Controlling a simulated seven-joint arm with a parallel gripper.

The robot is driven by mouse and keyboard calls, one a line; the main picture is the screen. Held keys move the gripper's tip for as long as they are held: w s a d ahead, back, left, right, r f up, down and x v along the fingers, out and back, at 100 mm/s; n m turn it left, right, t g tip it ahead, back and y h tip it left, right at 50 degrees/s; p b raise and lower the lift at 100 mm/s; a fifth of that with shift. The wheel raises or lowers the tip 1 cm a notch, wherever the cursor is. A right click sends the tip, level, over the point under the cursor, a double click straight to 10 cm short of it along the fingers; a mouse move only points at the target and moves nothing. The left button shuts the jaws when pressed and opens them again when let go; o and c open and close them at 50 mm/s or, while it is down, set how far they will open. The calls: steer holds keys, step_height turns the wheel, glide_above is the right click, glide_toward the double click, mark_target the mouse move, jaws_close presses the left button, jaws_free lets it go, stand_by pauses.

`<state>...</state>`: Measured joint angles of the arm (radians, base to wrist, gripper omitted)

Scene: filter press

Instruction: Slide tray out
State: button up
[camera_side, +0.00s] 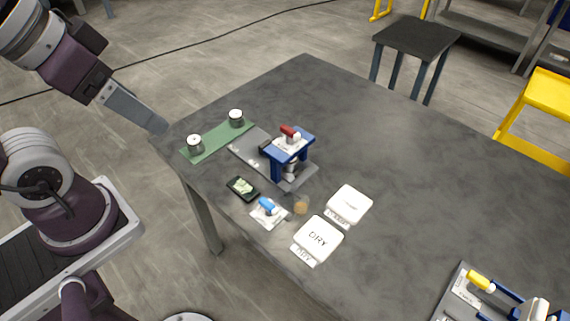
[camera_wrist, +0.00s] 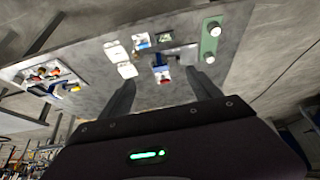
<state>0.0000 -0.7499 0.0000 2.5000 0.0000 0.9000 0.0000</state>
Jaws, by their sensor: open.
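A blue press frame (camera_side: 300,142) with a red-topped part (camera_side: 290,132) stands on a grey base plate (camera_side: 245,147) on the dark table. A metal cylinder shows under the frame. A small black block (camera_side: 265,147) sits at its left side; I cannot tell whether it is the tray's handle. The tray itself is not clear to see. My gripper (camera_side: 158,127) is in the air near the table's left corner, apart from the press. In the wrist view, its two fingers (camera_wrist: 158,95) are spread with nothing between them, and the blue press (camera_wrist: 161,73) shows beyond.
A green mat (camera_side: 215,144) holds two metal cylinders. A dark tray (camera_side: 242,188), a blue item on a white card (camera_side: 268,208), a small amber cup (camera_side: 301,205) and two white boxes (camera_side: 318,238), one marked DRY, lie near the front edge. The table's back right is clear.

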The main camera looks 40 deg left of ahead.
steer(key=shift+r, duration=0.25)
steer(key=c, duration=0.4)
steer(key=r, duration=0.5)
steer(key=shift+w+r, duration=0.15)
steer(key=shift+w, duration=0.05)
steer(key=shift+c, duration=1.4)
steer(key=w+a+r+g, duration=0.2)
steer(key=w+r, duration=0.3)
steer(key=w, duration=0.8)
steer(key=g, duration=0.4)
glide_above(265, 143)
step_height(265, 143, down, 6)
step_height(265, 143, down, 36)
steer(key=shift+f, duration=0.2)
jaws_close()
